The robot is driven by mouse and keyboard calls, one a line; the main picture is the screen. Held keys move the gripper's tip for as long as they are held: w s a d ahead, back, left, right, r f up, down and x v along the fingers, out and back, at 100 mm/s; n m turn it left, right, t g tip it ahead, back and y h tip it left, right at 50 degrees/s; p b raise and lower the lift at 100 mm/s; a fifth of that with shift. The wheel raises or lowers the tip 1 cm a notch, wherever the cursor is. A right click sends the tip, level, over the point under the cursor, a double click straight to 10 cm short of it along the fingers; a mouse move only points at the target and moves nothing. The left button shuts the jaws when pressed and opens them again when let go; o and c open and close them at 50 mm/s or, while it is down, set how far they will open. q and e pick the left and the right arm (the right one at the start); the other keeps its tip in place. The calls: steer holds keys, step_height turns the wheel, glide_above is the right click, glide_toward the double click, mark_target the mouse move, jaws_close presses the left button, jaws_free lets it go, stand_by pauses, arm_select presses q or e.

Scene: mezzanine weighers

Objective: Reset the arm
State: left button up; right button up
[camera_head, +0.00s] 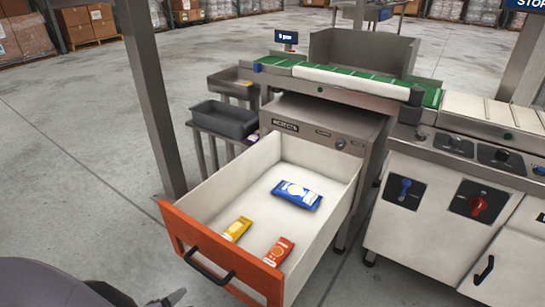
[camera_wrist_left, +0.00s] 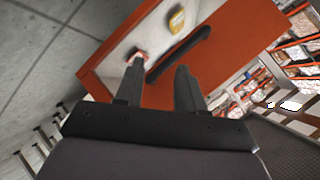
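My left gripper (camera_head: 174,298) shows only as a dark tip at the bottom edge of the head view, left of the open drawer (camera_head: 228,273). In the left wrist view my left gripper (camera_wrist_left: 158,82) has its two fingers spread apart with nothing held between them. The drawer's orange front (camera_wrist_left: 110,65) and black handle (camera_wrist_left: 180,52) lie beyond the fingertips. In the head view the handle (camera_head: 208,269) is to the right of the gripper and appears apart from it. My right gripper is in neither view.
The drawer holds a blue packet (camera_head: 297,195), a yellow packet (camera_head: 237,229) and an orange packet (camera_head: 279,251). A steel post (camera_head: 150,95) stands left of it. Grey bins (camera_head: 225,119) sit behind. A control cabinet (camera_head: 430,210) is at right. Open floor lies left.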

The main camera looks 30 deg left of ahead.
arm_select(q)
steer(key=s+d+r+n+g+h, duration=0.2)
steer(key=d+r+n+g, duration=0.2)
steer(key=d, duration=0.3)
steer(key=s+d+r+n+g+h, duration=0.1)
steer(key=s+d+r+n+g, duration=0.2)
steer(key=d+r, duration=0.3)
steer(key=w+d+f+t+h+p, duration=0.1)
steer(key=w+d+f+t+h, duration=0.2)
steer(key=w+d+t, duration=0.5)
steer(key=s+a+r+g+y+p, duration=0.1)
steer(key=a+r+p, duration=0.3)
steer(key=r+p, duration=1)
steer(key=p, duration=0.6)
steer(key=shift+s+r+g+p, duration=0.2)
steer(key=shift+s+g+p, duration=0.15)
steer(key=shift+s+g, duration=0.05)
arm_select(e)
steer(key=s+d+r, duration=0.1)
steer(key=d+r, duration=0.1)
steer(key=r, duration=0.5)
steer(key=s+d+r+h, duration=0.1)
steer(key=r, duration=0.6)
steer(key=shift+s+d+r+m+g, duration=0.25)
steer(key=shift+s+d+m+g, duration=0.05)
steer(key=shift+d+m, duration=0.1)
